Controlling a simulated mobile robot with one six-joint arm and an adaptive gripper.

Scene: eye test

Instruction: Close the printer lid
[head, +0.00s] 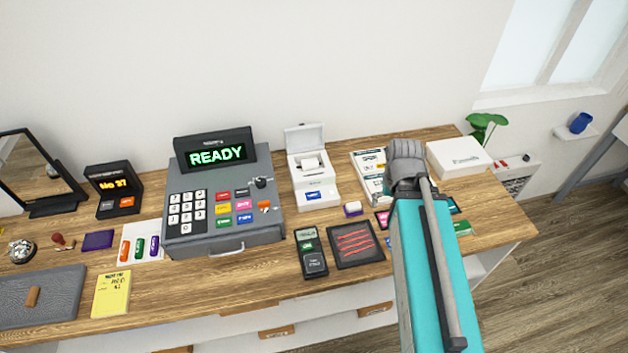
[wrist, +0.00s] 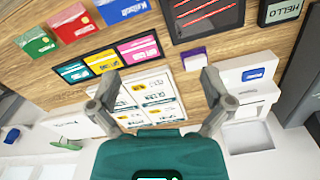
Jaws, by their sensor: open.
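The white printer (head: 316,192) stands on the wooden counter in the head view, with a blue label on its front. Its lid (head: 304,137) is open, standing up at the back, and a paper roll (head: 310,163) shows inside. In the wrist view the printer (wrist: 232,76) is at the right, just beyond the right finger, with the hollow inside of the lid (wrist: 250,138) below it. My gripper (wrist: 160,84) is open and empty, its fingers spread over a stack of printed sheets. In the head view my arm hides most of it, right of the printer.
A grey cash register (head: 225,185) showing READY stands close left of the printer. The printed stack (head: 369,172) lies to its right, then a white box (head: 458,157). A card terminal (head: 312,252), a dark tray (head: 355,258) and a purple-and-white block (head: 352,208) lie in front.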

